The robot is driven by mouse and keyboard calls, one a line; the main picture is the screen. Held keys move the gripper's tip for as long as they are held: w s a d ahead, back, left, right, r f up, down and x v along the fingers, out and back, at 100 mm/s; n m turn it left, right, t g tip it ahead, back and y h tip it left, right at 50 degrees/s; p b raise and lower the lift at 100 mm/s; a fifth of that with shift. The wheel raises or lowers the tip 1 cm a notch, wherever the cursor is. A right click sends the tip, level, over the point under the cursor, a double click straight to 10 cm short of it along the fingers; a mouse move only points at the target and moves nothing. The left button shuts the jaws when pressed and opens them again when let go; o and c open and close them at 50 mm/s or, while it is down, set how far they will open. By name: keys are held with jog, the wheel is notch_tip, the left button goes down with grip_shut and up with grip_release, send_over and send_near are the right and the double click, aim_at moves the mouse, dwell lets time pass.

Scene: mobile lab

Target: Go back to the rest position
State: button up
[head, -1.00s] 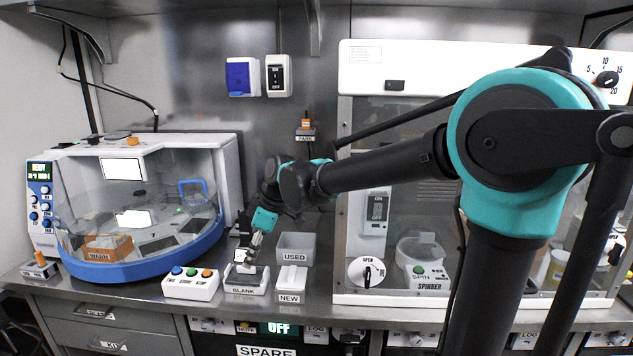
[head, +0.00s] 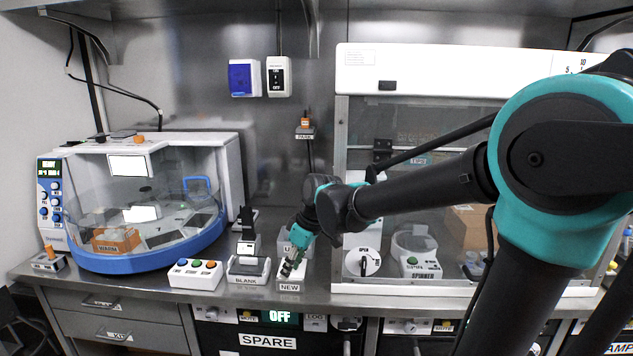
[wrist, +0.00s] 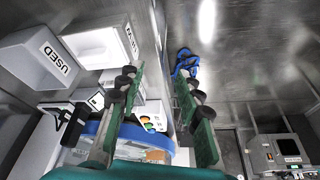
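My gripper (head: 291,262) hangs low over the front of the bench, in front of the tray labelled NEW (head: 289,287) and the grey bin labelled USED (head: 283,246), partly hiding both. In the wrist view the two green-and-black fingers of my gripper (wrist: 158,90) are spread apart with nothing held between them. The USED bin (wrist: 38,58) and the NEW tray (wrist: 95,48) show at the upper left there. My arm reaches in from the right of the head view, bent at the elbow. No marked rest position shows.
The tray labelled BLANK (head: 247,280) and a white box with coloured buttons (head: 195,275) stand left of my gripper. A blue-rimmed machine with a clear cover (head: 150,262) is further left. A glass-fronted cabinet (head: 430,120) with the SPINNER (head: 420,268) is at right.

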jog(key=s+d+f+m+h, duration=0.1)
jog(key=s+d+f+m, duration=0.3)
jog(key=d, duration=0.4)
jog(key=s+d+f+m+t+h, duration=0.1)
jog(key=s+d+f+m, duration=0.2)
jog(key=d, duration=0.6)
jog(key=s+d+f+m+t+h, duration=0.1)
jog(key=s+d+f+m, duration=0.3)
jog(key=d, duration=0.4)
jog(key=shift+s+d+f+m+h, duration=0.3)
jog(key=shift+s+f+m+h, duration=0.1)
jog(key=shift+f+m, duration=0.45)
jog(key=shift+c, duration=0.4)
